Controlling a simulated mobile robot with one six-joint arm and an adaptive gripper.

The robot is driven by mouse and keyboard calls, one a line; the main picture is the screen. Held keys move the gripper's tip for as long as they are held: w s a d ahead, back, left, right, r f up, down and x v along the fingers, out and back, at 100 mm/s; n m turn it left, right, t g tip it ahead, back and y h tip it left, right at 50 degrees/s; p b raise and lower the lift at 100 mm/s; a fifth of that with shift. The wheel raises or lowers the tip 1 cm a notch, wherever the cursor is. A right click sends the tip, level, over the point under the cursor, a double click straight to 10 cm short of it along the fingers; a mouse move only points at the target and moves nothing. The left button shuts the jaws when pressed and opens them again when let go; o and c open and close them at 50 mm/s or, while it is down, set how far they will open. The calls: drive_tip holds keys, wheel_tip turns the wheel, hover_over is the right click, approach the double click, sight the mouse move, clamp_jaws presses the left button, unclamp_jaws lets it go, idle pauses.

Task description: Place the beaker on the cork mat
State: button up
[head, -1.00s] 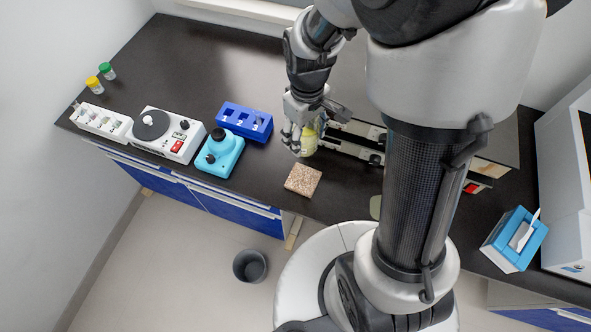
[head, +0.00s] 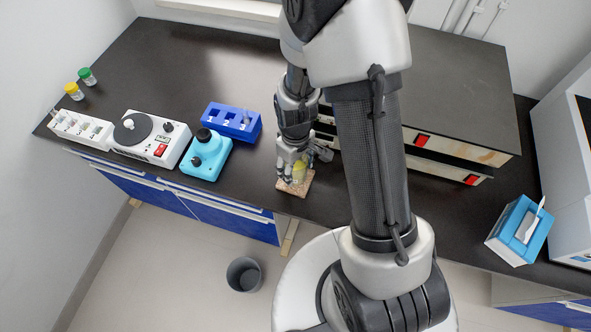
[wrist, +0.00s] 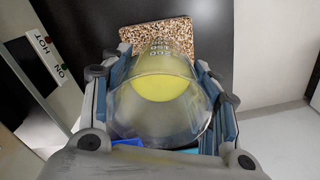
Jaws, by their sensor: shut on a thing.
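The beaker (wrist: 160,95) is clear glass with white markings and yellow contents. In the wrist view it sits between my two fingers, which press on its sides. In the head view the beaker (head: 299,172) shows yellow at my gripper (head: 292,172), which is shut on it. The cork mat (head: 297,187) is a small speckled tan square near the front edge of the bench, partly hidden under my gripper and the beaker. The mat (wrist: 160,34) also shows beyond the beaker in the wrist view. I cannot tell whether the beaker touches the mat.
To the left stand a cyan device (head: 207,155), a blue numbered rack (head: 232,122) and a white hot plate (head: 150,139). Large dark-topped equipment (head: 455,95) stands to the right. A tissue box (head: 520,231) is at the far right. Bare bench lies behind the rack.

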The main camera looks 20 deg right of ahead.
drive_tip(key=shift+f, duration=0.8)
drive_tip(key=shift+r, duration=0.1)
drive_tip(key=o, duration=0.7)
drive_tip(key=shift+f, duration=0.25)
drive_tip(key=o, duration=0.5)
drive_tip(key=shift+r, duration=0.2)
